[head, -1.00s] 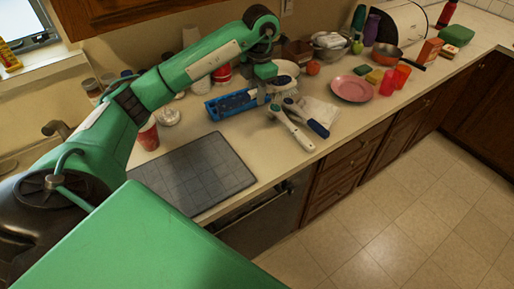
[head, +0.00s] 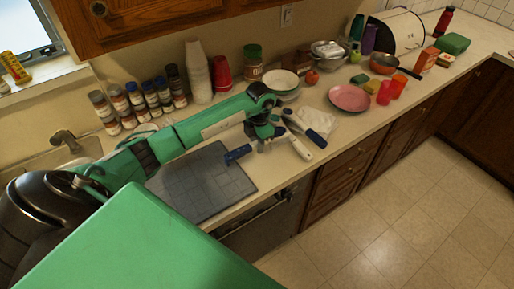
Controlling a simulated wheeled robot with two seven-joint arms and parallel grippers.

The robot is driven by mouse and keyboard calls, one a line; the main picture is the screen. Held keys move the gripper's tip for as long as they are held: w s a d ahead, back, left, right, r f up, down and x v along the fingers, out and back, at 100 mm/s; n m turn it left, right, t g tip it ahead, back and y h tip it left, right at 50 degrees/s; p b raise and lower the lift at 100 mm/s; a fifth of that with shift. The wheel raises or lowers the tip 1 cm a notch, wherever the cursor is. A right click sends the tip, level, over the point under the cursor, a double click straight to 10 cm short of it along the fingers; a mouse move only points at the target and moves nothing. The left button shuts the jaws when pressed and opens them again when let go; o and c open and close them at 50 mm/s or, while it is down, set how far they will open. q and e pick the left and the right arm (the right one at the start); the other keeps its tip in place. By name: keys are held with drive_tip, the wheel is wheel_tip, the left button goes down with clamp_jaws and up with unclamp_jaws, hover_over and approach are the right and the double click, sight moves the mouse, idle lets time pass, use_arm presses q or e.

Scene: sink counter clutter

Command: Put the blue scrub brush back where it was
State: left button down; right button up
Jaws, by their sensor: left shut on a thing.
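My left gripper (head: 264,143) is over the counter by the right edge of the dark grey mat and is shut on the blue scrub brush. The dark blue brush (head: 238,154) sticks out to the left of the fingers, over the mat's upper right part. The rest of it is hidden by the gripper and arm. I cannot tell whether it touches the mat (head: 205,190). My right gripper is not in view.
Just right of the gripper lie a white-handled brush (head: 300,148) and a blue-handled one (head: 316,136). A pink plate (head: 350,98) is farther right. White bowls (head: 281,80) stand behind. Spice jars (head: 136,96) and stacked cups (head: 198,72) line the wall. Most of the mat is bare.

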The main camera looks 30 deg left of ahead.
use_arm(q)
wheel_tip(320, 180, down, 3)
drive_tip(key=shift+f+p, duration=0.2)
drive_tip(key=shift+p, duration=0.4)
drive_tip(key=shift+f, duration=0.1)
drive_tip(key=shift+f+b, duration=0.3)
drive_tip(key=shift+b, duration=0.1)
drive_tip(key=c, duration=1.1)
unclamp_jaws()
drive_tip(key=shift+r, duration=0.1)
